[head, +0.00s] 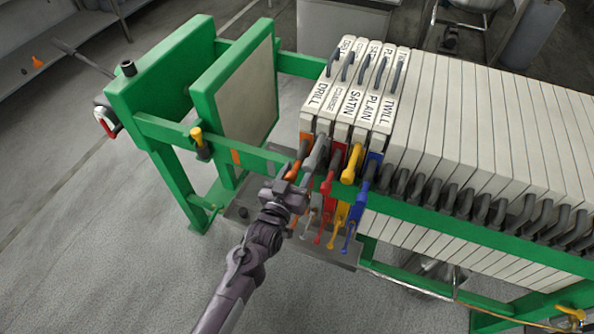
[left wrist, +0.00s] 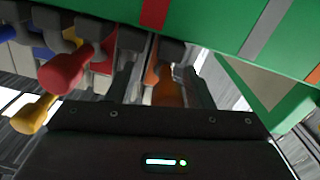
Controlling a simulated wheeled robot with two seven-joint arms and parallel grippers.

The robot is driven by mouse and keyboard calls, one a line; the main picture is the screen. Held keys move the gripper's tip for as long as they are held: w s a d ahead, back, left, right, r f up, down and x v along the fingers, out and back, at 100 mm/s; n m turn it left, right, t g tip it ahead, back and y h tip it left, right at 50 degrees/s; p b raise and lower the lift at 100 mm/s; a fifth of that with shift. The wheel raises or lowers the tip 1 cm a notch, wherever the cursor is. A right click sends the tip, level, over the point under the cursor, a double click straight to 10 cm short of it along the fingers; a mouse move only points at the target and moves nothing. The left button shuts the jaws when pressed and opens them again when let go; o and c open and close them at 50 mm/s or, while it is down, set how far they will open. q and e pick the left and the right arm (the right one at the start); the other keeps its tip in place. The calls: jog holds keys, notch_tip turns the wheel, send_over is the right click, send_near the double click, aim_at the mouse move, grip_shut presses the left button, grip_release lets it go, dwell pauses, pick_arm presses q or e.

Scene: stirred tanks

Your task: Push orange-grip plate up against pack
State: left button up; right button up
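The orange-grip plate, seemingly the leftmost one marked DRILL (head: 319,96), stands upright at the left end of the plate row. Its orange grip (head: 293,171) is partly covered by my left gripper (head: 299,178). In the left wrist view the orange grip (left wrist: 168,90) lies between the two spread, dark fingers, so the gripper looks open around it. Plates marked SATIN (head: 354,103), PLAIN and TWILL stand close on its right, with grey, red (head: 329,182), yellow (head: 351,163) and blue grips. The pale plate pack (head: 480,120) continues right. My right gripper is out of view.
A green rail (head: 235,152) runs in front of the plates, with a yellow knob (head: 200,141) at its left. A pale-faced green end plate (head: 248,92) stands left, across an open gap. Small coloured levers (head: 340,235) hang below the grips.

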pick_arm(q)
jog(key=b+v, duration=0.1)
jog(key=v, duration=0.6)
jog(key=shift+s, duration=0.3)
jog(key=s+a+f+g+y, duration=0.1)
jog(key=s+a+f+g, duration=0.2)
jog(key=f, duration=0.7)
jog(key=s+a+f+g+y, duration=0.15)
jog(key=s+f, duration=0.35)
jog(key=f, duration=0.5)
jog(key=s+a+f+g+y, duration=0.15)
jog(key=s+f+g, duration=0.25)
jog(key=f, duration=0.5)
jog(key=s+a+f+g, duration=0.2)
jog(key=s+a+f, duration=0.2)
jog(key=s, duration=0.4)
jog(key=s+a+f+g+y, duration=0.1)
jog(key=s+a+f+g, duration=0.2)
jog(key=s+f, duration=0.4)
jog(key=s+a+f+g+y, duration=0.1)
jog(key=s+a+f, duration=0.4)
jog(key=s, duration=0.6)
jog(key=shift+a+f+m+g, duration=0.3)
jog(key=shift+a+g, duration=0.3)
jog(key=shift+g, duration=0.15)
jog(key=shift+c, duration=1.2)
jog(key=shift+w, duration=0.1)
